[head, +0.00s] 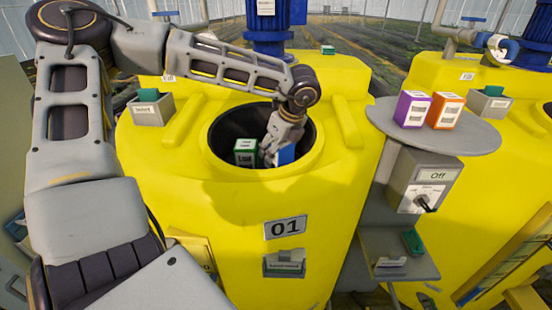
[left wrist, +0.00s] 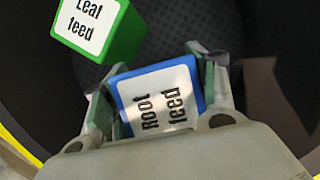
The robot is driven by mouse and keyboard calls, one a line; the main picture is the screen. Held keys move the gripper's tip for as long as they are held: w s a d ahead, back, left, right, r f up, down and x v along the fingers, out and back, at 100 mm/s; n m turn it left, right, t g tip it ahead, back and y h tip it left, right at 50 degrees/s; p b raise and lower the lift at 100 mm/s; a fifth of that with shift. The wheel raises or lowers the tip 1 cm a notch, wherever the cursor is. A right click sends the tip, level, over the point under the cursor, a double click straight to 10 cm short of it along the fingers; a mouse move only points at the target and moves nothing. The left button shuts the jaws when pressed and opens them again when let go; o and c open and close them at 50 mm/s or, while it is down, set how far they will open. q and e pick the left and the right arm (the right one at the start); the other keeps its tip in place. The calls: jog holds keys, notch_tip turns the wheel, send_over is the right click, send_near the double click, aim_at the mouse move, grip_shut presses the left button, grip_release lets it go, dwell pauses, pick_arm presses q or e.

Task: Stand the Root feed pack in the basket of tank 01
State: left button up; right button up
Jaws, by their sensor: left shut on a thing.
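The Root feed pack (left wrist: 158,98) is blue with a white label, and my left gripper (left wrist: 155,85) is shut on it. In the head view the blue Root feed pack (head: 285,154) shows inside the round dark opening of the yellow tank 01 (head: 285,229), with my left gripper (head: 280,140) above it. The green Leaf feed pack (head: 245,152) stands in the same opening, to the left of the Root feed pack. The Leaf feed pack (left wrist: 98,25) is apart from it in the left wrist view. I cannot tell whether the Root feed pack touches the basket floor. My right gripper is not in view.
A grey round shelf (head: 465,137) right of the tank bears a purple pack (head: 412,109) and an orange pack (head: 446,110). A control box marked Off (head: 425,180) hangs below it. A blue motor (head: 270,30) stands behind the opening. The opening's rim surrounds my gripper.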

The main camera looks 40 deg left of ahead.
aim_at(283, 144)
pick_arm(q)
jog(key=shift+f, duration=1.4)
jog(key=shift+s+f, duration=0.15)
jog(key=o, duration=1.2)
jog(key=shift+f, duration=0.1)
jog(key=o, duration=0.3)
jog(key=shift+o, duration=0.2)
jog(key=shift+r, duration=0.2)
jog(key=b+v, duration=0.1)
jog(key=v, duration=1)
jog(key=shift+d+r, duration=0.2)
jog(key=shift+r, duration=0.15)
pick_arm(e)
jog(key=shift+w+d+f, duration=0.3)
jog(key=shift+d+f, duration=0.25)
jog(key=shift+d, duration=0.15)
